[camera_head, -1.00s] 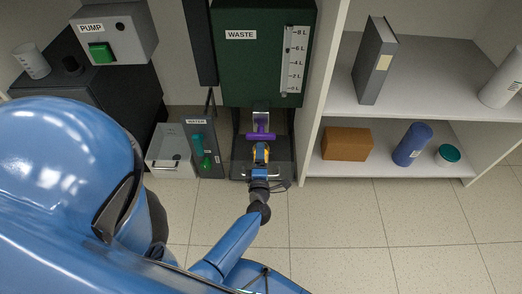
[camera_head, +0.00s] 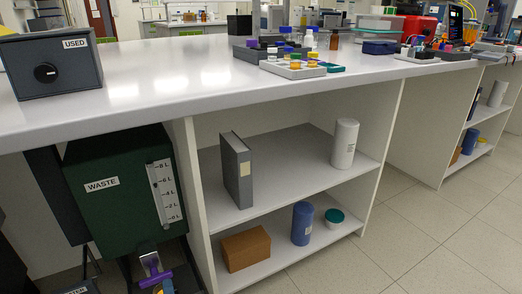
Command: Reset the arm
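The head view looks over the bench and the shelves under it. Neither of my arms shows clearly. At the bottom edge, below the green WASTE tank (camera_head: 118,190), is a purple handle-like part (camera_head: 154,270) under a grey fitting. A small yellow piece (camera_head: 159,289) shows just below it, cut off by the frame edge. It may be the tip of my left gripper; its fingers cannot be made out. My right gripper is out of view.
A grey USED box (camera_head: 50,68) stands on the white bench top (camera_head: 190,75). Racks with coloured caps (camera_head: 292,68) stand farther back. The shelves hold a grey binder (camera_head: 237,170), white cylinder (camera_head: 344,144), brown box (camera_head: 246,248) and blue cylinder (camera_head: 302,223). Open floor (camera_head: 420,230) lies right.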

